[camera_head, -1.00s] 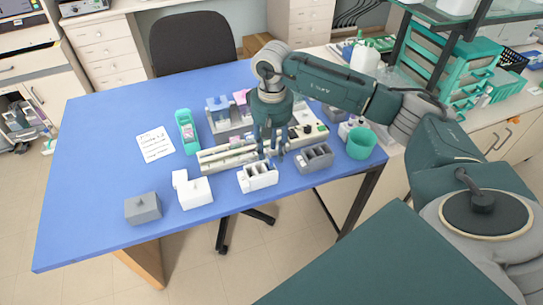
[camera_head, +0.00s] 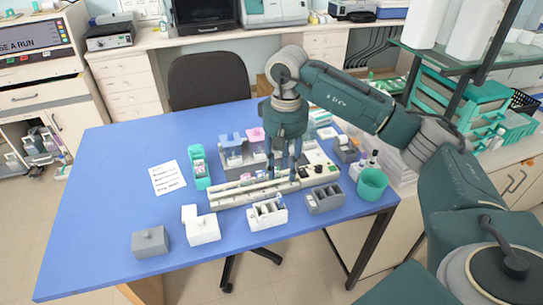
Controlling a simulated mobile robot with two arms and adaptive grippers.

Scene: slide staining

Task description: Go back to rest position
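My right gripper (camera_head: 284,170) hangs pointing down over the blue table (camera_head: 110,205). Its fingers are apart and nothing shows between them. Its fingertips overlap the long cream rack (camera_head: 235,195) in the picture, behind the white slotted box (camera_head: 267,212); I cannot tell the exact height above the rack. My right arm comes in from the right side. My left gripper is not in view.
A grey slotted box (camera_head: 324,199) and a teal cup (camera_head: 372,184) stand to the right. A white lidded box (camera_head: 203,229), a grey lidded box (camera_head: 150,242), a green holder (camera_head: 200,168) and a paper (camera_head: 167,178) lie left. The table's left part is mostly clear.

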